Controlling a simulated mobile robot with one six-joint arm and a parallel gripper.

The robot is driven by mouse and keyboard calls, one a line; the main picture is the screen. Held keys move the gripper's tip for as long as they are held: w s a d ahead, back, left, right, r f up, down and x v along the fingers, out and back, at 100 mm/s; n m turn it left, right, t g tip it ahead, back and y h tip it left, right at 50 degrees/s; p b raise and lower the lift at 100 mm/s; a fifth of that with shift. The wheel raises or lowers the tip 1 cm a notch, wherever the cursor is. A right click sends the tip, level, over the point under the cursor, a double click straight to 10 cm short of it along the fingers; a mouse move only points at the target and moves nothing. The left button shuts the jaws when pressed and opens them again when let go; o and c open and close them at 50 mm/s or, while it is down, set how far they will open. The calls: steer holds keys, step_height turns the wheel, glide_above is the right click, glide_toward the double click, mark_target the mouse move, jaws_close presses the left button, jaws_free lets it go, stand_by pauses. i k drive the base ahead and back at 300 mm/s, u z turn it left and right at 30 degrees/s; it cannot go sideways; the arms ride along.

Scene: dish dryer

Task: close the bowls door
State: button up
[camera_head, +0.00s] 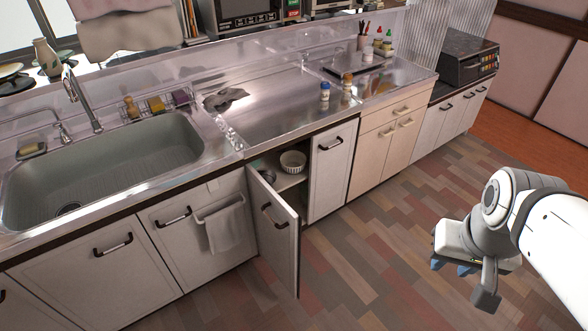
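The bowls door (278,240) is a pale cabinet door standing ajar, swung out into the room below the counter. It has a dark handle (272,215) on its face. Inside the cabinet, a white ribbed bowl (292,162) sits on a shelf, and a darker bowl (268,176) shows partly behind the door. My gripper (463,272) hangs over the floor at the lower right, well apart from the door. Its blue fingertips are partly hidden, so its opening is unclear.
Other cabinet doors along the counter are shut. A towel (225,228) hangs on a rail left of the open door. A sink (100,170) and a metal worktop (270,100) lie above. The wooden floor (370,240) between my gripper and the door is clear.

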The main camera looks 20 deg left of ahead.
mark_target(269, 242)
steer(key=u, duration=1.25)
steer(key=i, duration=1)
steer(key=u, duration=0.7)
steer(key=k, duration=1.35)
steer(key=z, duration=0.65)
steer(key=i, duration=0.25)
